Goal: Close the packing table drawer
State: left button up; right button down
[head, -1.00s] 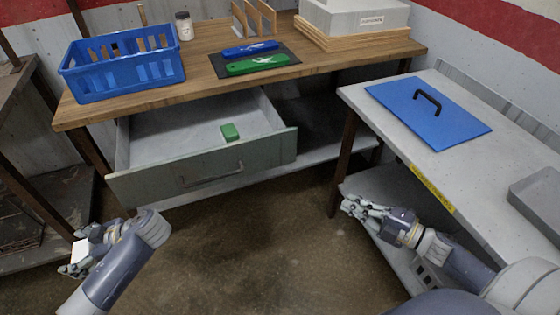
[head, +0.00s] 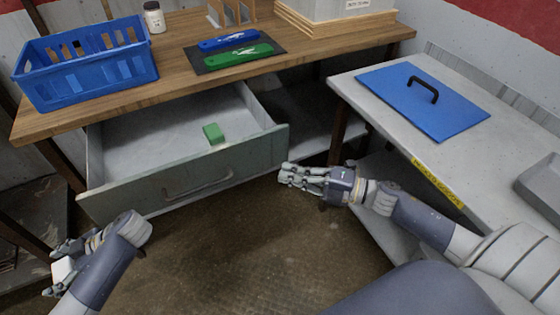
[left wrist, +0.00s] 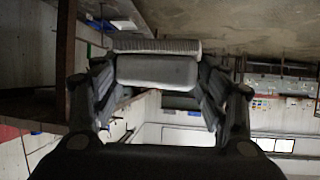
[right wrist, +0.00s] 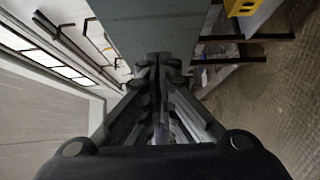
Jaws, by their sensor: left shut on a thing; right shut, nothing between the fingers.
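The packing table drawer (head: 235,168) stands pulled out under the wooden table top (head: 180,62), with a dark bar handle (head: 198,184) on its grey-green front. A green block (head: 213,133) lies inside it. My right gripper (head: 283,173) is shut and empty, close to the right end of the drawer front; I cannot tell whether it touches. In the right wrist view the grey-green panel (right wrist: 150,25) is just past the shut fingers (right wrist: 157,62). My left gripper (head: 56,270) is shut on a small white block (head: 62,271), low at the left, apart from the drawer; the block (left wrist: 157,71) also fills the left wrist view's jaws.
On the table are a blue crate (head: 85,75), a white jar (head: 154,17), and a blue and a green tool on a dark mat (head: 205,68). A grey side table (head: 345,82) with a blue lid (head: 400,88) stands at the right. Floor before the drawer is clear.

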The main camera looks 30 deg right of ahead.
jog(key=shift+w+a, duration=0.2)
jog(key=shift+w, duration=1)
jog(key=shift+w+a, duration=0.15)
jog(key=shift+w, duration=1)
